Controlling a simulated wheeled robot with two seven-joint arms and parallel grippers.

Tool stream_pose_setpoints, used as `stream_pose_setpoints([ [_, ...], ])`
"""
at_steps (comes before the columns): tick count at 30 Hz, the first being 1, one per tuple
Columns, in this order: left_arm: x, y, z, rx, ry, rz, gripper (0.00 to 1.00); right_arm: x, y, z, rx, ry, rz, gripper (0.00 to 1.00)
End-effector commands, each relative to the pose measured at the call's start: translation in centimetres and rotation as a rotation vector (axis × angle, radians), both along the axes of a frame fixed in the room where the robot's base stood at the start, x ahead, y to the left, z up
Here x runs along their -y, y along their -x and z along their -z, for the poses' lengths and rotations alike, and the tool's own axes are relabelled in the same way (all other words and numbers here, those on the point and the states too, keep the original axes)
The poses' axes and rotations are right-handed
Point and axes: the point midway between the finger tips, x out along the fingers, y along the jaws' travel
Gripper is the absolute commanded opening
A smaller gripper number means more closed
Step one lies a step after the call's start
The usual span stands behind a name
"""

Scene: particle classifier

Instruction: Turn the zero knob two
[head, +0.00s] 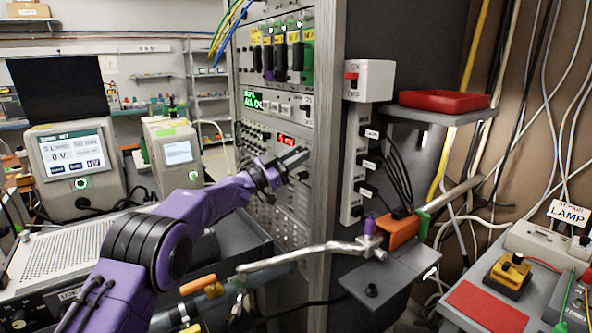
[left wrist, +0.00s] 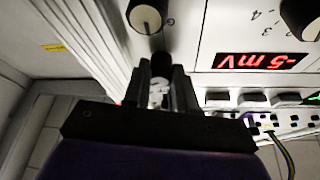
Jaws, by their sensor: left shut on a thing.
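My left gripper (head: 298,166) reaches from the left to the rack's front panel, just below a small red display (head: 293,143). In the left wrist view, my left gripper (left wrist: 161,82) is shut on a small dark knob (left wrist: 161,63), partly hidden between the fingers. No label on this knob is readable, so I cannot tell whether it is zero knob two. The red display (left wrist: 260,61) beside it appears upside down and reads -5 mV. My right gripper is not in view.
Larger round knobs stand close by at the top middle (left wrist: 146,16) and top right (left wrist: 302,18). A row of buttons (left wrist: 251,99) lies beside the display. A grey rack post (head: 325,130) stands just right of my gripper. A metal rod (head: 305,252) crosses below.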

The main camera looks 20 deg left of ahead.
Motion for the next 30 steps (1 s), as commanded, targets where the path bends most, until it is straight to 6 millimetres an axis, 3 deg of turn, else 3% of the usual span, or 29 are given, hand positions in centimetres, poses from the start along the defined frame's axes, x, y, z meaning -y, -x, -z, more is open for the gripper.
stream_pose_setpoints([
  [3, 0.0, 0.0, 0.3, 0.057, -0.073, 0.001, 0.0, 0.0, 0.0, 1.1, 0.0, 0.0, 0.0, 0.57],
  [13, -0.1, -0.1, 0.1, 0.163, -0.211, 0.0, 0.0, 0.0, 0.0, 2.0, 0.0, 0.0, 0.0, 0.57],
  [30, -0.1, -0.1, -0.1, 0.2, -0.256, -0.001, 0.0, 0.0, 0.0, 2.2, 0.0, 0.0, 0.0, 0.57],
])
